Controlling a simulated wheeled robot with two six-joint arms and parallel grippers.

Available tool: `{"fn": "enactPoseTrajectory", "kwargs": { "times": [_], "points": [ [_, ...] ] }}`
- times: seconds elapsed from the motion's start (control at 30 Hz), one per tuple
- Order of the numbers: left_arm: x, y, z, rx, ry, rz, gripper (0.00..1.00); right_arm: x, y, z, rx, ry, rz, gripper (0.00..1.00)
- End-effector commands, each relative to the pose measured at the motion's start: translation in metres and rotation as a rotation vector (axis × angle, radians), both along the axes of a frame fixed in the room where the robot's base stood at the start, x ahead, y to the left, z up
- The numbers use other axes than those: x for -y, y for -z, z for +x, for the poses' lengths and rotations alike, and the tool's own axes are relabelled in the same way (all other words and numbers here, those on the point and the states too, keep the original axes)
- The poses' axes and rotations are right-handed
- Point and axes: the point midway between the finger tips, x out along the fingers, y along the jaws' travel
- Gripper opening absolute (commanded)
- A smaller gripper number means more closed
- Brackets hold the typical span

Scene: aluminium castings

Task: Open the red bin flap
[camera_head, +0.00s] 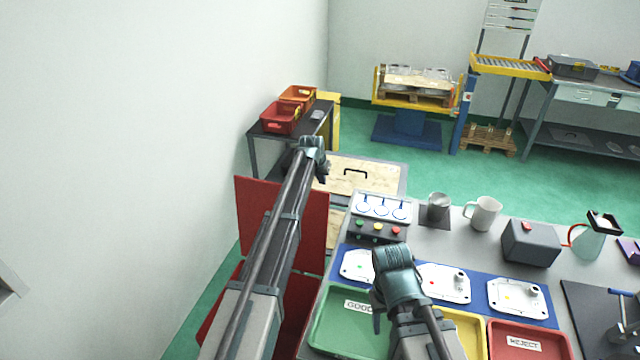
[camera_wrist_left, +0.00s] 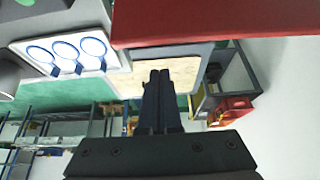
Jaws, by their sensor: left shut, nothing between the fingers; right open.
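The red bin shows a red upright panel (camera_head: 312,225), which I take to be the flap, left of the workbench. More red surface (camera_head: 222,300) lies below it. My left arm crosses in front and hides part of both. My left gripper (camera_head: 320,172) is beyond the panel's top edge, near a wooden board with a black handle. In the left wrist view its fingers (camera_wrist_left: 160,78) are shut and empty, with a red surface (camera_wrist_left: 220,22) across the top, apart from them. My right gripper (camera_head: 378,312) is open over the bench, by the green tray.
The bench holds a green tray (camera_head: 345,325), yellow tray (camera_head: 462,325), red tray (camera_head: 525,340), castings on a blue mat (camera_head: 515,315), a button panel (camera_head: 378,215) and mugs. The wooden board (camera_head: 362,178) lies behind. A dark table (camera_head: 325,112) with red bins stands near the wall.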

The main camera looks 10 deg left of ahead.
Motion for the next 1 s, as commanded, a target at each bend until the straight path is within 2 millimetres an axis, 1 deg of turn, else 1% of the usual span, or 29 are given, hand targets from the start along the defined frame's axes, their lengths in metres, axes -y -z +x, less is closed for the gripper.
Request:
{"fn": "enactPoseTrajectory", "kwargs": {
  "times": [0.03, 0.07, 0.1, 0.13, 0.2, 0.3, 0.7, 0.77, 0.9, 1.0],
  "points": [
    [0.000, 0.015, 0.006, 0.000, 0.000, 0.000, 0.00, 0.000, 0.015, 0.000, 0.000, 0.000, 0.000, 0.50],
    [0.001, 0.019, 0.009, 0.000, 0.000, 0.000, 0.00, 0.000, 0.019, 0.000, 0.000, 0.001, 0.000, 0.50],
    [0.000, 0.009, -0.006, 0.000, 0.000, 0.000, 0.00, 0.000, 0.009, 0.000, 0.000, 0.001, 0.000, 0.50],
    [-0.001, 0.006, -0.013, 0.000, -0.001, 0.000, 0.00, 0.000, 0.006, 0.000, 0.000, 0.001, 0.000, 0.50],
    [-0.001, 0.004, -0.024, 0.000, -0.001, 0.000, 0.00, 0.000, 0.004, 0.000, 0.000, 0.000, 0.000, 0.50],
    [-0.002, 0.003, -0.032, 0.000, -0.001, 0.000, 0.00, 0.000, 0.003, 0.000, 0.000, 0.000, 0.000, 0.50],
    [-0.003, 0.003, -0.036, 0.003, -0.001, -0.001, 0.00, 0.000, 0.003, 0.000, 0.000, 0.000, 0.000, 0.50],
    [-0.003, 0.003, -0.044, 0.016, -0.001, -0.002, 0.00, 0.000, 0.005, 0.000, 0.000, 0.000, 0.000, 0.50],
    [-0.005, 0.000, -0.079, 0.080, 0.000, -0.006, 0.00, 0.000, 0.009, 0.000, 0.000, 0.000, 0.000, 0.50],
    [-0.007, -0.004, -0.100, 0.106, -0.001, -0.008, 0.00, 0.000, 0.009, 0.000, 0.000, 0.000, 0.000, 0.50]
  ]
}}
